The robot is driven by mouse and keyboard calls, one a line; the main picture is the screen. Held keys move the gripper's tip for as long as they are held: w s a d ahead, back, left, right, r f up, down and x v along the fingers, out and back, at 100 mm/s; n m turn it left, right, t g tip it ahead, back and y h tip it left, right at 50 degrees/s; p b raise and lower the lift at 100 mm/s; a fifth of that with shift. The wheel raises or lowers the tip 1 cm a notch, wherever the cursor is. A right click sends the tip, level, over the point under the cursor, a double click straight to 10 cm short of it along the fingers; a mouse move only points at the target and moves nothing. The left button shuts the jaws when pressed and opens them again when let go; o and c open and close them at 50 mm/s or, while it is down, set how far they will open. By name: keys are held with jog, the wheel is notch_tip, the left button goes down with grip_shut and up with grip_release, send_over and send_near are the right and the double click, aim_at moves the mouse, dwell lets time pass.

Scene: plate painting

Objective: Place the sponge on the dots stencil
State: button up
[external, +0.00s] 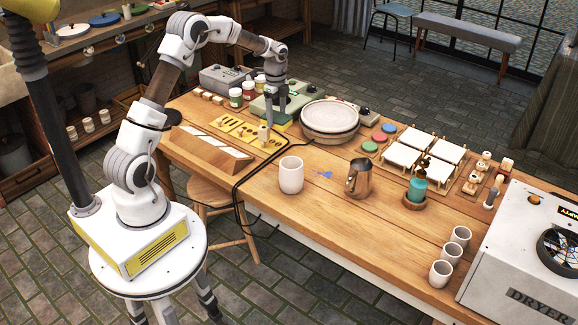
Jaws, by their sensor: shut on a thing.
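My gripper (268,122) points down over the left part of the wooden table, shut on a small beige piece that looks like the sponge (264,133). It is just above or touching the yellow stencils; I cannot tell which. The stencils lie in a row: one with bar-like cut-outs (224,123), a middle one (246,130), and one at the right (272,142) that shows small dark marks and may be the dots stencil. The sponge and fingers partly cover this right one. The cut-outs are too small to read surely.
A wooden rack with white tiles (212,146) stands in front of the stencils. A wheel with a pale plate (329,117) is to the right, and a white cup (291,175) stands nearer the front. Black cables (240,185) cross the table. Jars (235,97) stand behind.

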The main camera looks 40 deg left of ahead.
jog(key=s+a+r+m+p, duration=0.1)
jog(key=s+a+r+p, duration=0.1)
jog(key=a, duration=0.4)
jog(key=a+f, duration=0.2)
jog(key=a, duration=0.2)
jog(key=w+a+f, duration=0.1)
jog(key=a+f, duration=0.1)
jog(key=a, duration=0.1)
jog(key=w+a+f+b, duration=0.1)
jog(key=a+f, duration=0.1)
jog(key=a, duration=0.2)
jog(key=shift+w+a+f, duration=0.1)
jog(key=shift+a+f, duration=0.2)
jog(key=shift+f, duration=2)
jog(key=shift+f, duration=0.1)
jog(key=shift+f+b, duration=0.15)
jog(key=shift+b, duration=0.2)
jog(key=o, duration=1.2)
jog(key=shift+c, duration=0.2)
jog(key=shift+r, duration=0.2)
